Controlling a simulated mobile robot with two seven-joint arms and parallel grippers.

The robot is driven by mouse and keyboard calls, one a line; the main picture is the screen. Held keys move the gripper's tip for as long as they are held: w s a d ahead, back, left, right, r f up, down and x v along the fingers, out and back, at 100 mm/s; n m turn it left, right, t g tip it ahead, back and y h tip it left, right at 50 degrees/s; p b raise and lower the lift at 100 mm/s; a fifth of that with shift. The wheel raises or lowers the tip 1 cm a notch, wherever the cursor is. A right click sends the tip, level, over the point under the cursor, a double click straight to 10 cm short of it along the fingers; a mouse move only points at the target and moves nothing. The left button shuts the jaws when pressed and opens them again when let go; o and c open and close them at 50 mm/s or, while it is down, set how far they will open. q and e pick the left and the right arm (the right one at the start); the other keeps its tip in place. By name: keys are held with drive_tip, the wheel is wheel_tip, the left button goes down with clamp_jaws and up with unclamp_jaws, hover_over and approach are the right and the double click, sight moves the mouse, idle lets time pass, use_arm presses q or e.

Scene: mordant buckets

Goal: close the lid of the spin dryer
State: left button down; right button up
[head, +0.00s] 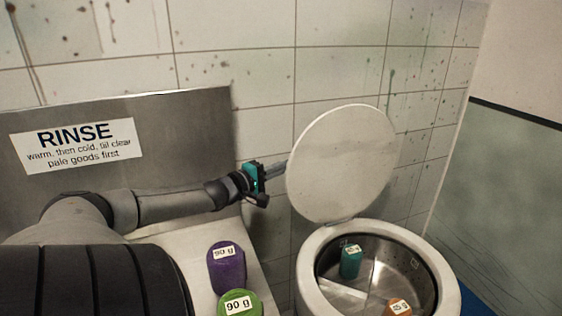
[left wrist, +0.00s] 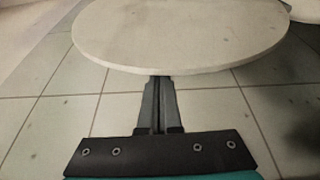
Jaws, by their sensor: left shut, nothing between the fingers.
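The spin dryer (head: 307,280) stands at the lower right in the head view. Its round white lid (head: 342,165) is open and stands up, tilted back towards the tiled wall. The drum is uncovered and holds a teal yarn roll (head: 350,262) and an orange one (head: 398,307), both labelled. My left gripper (head: 284,164) is shut and empty, with its tips at the left edge of the lid. In the left wrist view the shut fingers (left wrist: 158,85) point at the edge of the lid (left wrist: 180,35); I cannot tell whether they touch it. My right gripper is not in view.
A purple roll (head: 227,268) and a green roll (head: 240,304), labelled 90 g, stand on a pale surface left of the dryer. A metal panel with a RINSE sign (head: 77,145) stands behind my left arm. A tiled wall (head: 240,65) is behind the lid.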

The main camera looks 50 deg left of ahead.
use_arm(q)
drive_tip(key=shift+d, duration=0.1)
idle(0.3)
drive_tip(key=s+d+f+m+t+p, duration=0.1)
drive_tip(key=s+d+f+m+p, duration=0.1)
drive_tip(key=d+p, duration=0.5)
drive_tip(key=shift+s+d+m+t+p, duration=0.3)
drive_tip(key=shift+s+d+m, duration=0.4)
drive_tip(key=shift+d+m, duration=1.1)
drive_tip(key=shift+d+n, duration=0.45)
drive_tip(key=shift+n, duration=0.05)
